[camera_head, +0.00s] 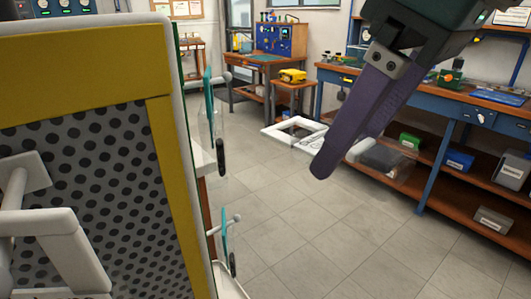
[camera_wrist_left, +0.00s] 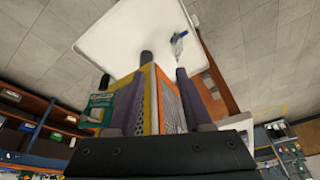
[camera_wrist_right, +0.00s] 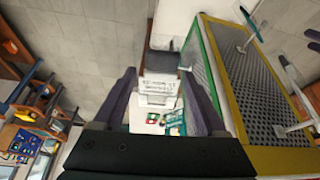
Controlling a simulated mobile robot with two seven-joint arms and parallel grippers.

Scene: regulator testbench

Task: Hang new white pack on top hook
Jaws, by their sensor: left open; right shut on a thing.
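My right gripper (camera_head: 358,120) is shut on the white pack and holds it in the air right of the display stand. The pack's white header (camera_head: 277,132) with its opening points left. Its clear front (camera_head: 388,160) with a dark item lies behind the fingers. The right wrist view shows the pack's printed label (camera_wrist_right: 160,85) between the fingers. On the stand's side face, an upper hook (camera_head: 226,77) and a lower hook (camera_head: 237,218) each carry a teal pack seen nearly edge-on. The white pack is apart from both hooks. My left gripper (camera_wrist_left: 157,100) is open and empty, facing the stand.
The display stand (camera_head: 160,60) has perforated panels with yellow and green borders. Large white hooks (camera_head: 30,190) stick out of its near yellow-bordered face. A workbench with shelves (camera_head: 440,160) stands at the right. The tiled floor (camera_head: 290,210) between is clear.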

